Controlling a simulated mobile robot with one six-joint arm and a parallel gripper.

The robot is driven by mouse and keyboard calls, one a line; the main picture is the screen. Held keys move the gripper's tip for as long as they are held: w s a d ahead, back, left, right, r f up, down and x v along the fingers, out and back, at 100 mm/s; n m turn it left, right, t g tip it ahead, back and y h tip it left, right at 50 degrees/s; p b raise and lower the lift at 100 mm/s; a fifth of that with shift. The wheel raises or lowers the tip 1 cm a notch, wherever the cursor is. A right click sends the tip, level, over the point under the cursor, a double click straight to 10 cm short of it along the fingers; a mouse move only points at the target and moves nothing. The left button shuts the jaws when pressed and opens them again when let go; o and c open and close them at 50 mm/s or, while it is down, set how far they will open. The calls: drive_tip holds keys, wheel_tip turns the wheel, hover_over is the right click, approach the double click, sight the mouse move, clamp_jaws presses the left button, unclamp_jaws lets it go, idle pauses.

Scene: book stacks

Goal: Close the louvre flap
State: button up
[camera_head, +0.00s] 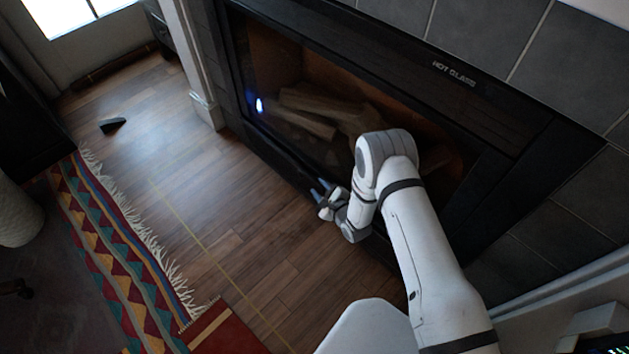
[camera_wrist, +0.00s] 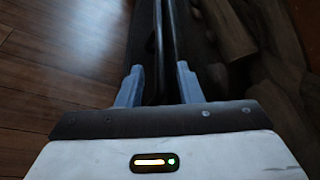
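The louvre flap (camera_head: 279,158) appears to be the long black strip along the bottom of the fireplace, below its glass. My gripper (camera_head: 321,190) is low at this strip, in front of the glass, with my arm covering the strip's right part. In the wrist view, the flap's dark long edge (camera_wrist: 157,45) runs away from me between the two blue-grey fingers. My gripper (camera_wrist: 159,82) also shows there with its fingers apart, one on each side of the edge. I see no clear contact. How far the flap is tilted is hard to tell.
The black fireplace (camera_head: 365,40) holds logs (camera_head: 305,118) behind glass. Wooden floor (camera_head: 230,195) lies open in front of it. A fringed patterned rug (camera_head: 115,255) is at lower left. A small black wedge (camera_head: 112,125) lies on the floor. A white post (camera_head: 205,108) stands left of the fireplace.

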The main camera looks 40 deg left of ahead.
drive_tip(key=v, duration=0.4)
drive_tip(key=shift+d+p, duration=0.1)
drive_tip(key=shift+p, duration=0.3)
